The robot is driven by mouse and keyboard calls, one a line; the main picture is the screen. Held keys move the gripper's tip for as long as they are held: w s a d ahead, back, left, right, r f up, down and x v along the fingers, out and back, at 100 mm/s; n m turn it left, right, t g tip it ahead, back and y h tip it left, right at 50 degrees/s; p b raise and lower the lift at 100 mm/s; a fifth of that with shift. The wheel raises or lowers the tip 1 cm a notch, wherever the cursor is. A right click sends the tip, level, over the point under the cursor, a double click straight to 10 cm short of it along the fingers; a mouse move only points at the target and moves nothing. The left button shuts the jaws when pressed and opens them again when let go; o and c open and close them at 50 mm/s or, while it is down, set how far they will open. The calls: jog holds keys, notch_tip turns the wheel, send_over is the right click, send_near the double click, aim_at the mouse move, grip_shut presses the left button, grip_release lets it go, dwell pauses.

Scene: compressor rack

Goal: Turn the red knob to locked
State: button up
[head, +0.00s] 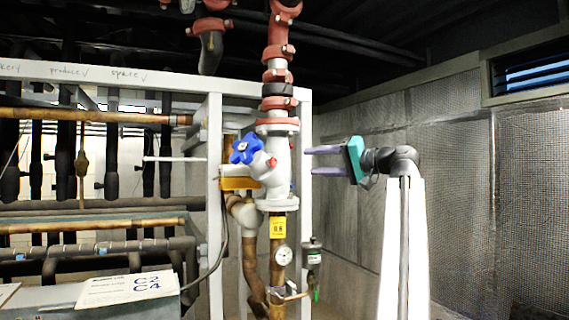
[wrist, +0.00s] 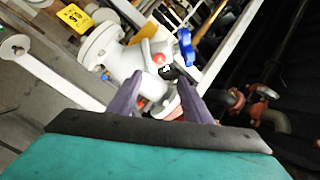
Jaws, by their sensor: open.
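The red knob (head: 271,162) is a small round cap on the side of a white valve body (head: 278,185) in the head view. It also shows in the wrist view (wrist: 159,58), just beyond my fingertips. My gripper (head: 311,161) is right of the valve in the head view, with its two purple fingers pointing left. The fingers are apart and nothing is between them. In the wrist view my gripper (wrist: 161,80) is directed at the valve body, and its fingertips overlap the lower part of the body in the picture. I cannot read the knob's setting.
A blue handwheel (head: 245,150) sits left of the red knob. A white frame post (head: 305,125) stands by the valve.

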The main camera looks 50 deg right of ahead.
aim_at(275, 162)
jog(key=w+p, duration=0.1)
jog(key=w, duration=0.3)
jog(key=w+a+p, duration=0.1)
jog(key=w, duration=0.3)
jog(key=w+p, duration=0.1)
jog(key=w, duration=0.4)
jog(key=shift+a, duration=0.25)
